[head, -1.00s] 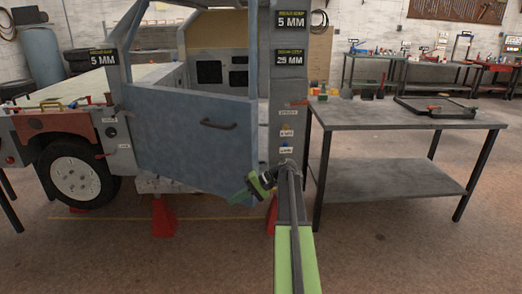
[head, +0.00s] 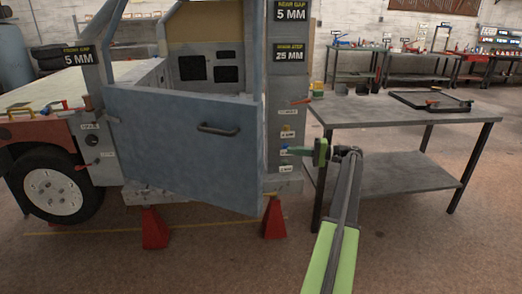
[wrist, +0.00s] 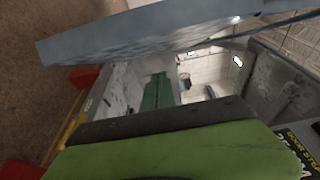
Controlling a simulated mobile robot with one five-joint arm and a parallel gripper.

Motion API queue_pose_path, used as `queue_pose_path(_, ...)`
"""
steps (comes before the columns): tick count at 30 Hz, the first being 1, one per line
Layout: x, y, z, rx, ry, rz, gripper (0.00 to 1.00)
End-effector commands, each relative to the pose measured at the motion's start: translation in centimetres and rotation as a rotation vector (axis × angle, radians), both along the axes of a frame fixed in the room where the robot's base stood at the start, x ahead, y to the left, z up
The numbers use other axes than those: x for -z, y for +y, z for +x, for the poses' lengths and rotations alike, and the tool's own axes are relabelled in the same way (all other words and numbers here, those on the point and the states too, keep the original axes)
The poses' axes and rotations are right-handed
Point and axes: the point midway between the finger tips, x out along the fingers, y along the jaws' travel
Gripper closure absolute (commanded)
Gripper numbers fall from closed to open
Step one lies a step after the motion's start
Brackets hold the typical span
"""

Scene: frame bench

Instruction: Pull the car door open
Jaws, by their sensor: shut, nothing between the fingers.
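The blue-grey car door (head: 180,150) stands ajar in the head view, its right edge swung out from the post. A dark bar handle (head: 218,129) is on its outer face. My gripper (head: 298,151) is shut and empty to the right of the door's free edge, in front of the grey post, pointing left and apart from the handle. In the wrist view the door (wrist: 150,35) crosses the top as a tilted slab, seen edge-on. Green gripper parts (wrist: 157,92) show below it. Whether the gripper touches the door edge cannot be told.
The grey post (head: 288,90) with gap signs stands right of the door. A metal workbench (head: 400,117) stands close on the right of my arm. Red stands (head: 155,228) support the frame underneath. The floor in front of the door is clear.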

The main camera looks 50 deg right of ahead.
Motion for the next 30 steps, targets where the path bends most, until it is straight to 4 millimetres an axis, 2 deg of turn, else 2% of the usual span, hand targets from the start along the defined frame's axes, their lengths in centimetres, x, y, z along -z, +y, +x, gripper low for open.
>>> queue_pose_path(4, 0.0, -0.1, -0.2, 0.005, -0.001, 0.001, 1.0)
queue_pose_path(8, 0.0, 0.5, 0.7, 0.009, 0.0, 0.0, 1.0)
queue_pose_path(20, 0.0, 5.0, 7.2, 0.014, 0.0, 0.0, 1.0)
queue_pose_path(24, 0.0, 7.3, 6.3, 0.016, 0.0, 0.0, 1.0)
queue_pose_path(30, 0.0, 8.5, 5.8, 0.017, 0.0, 0.0, 1.0)
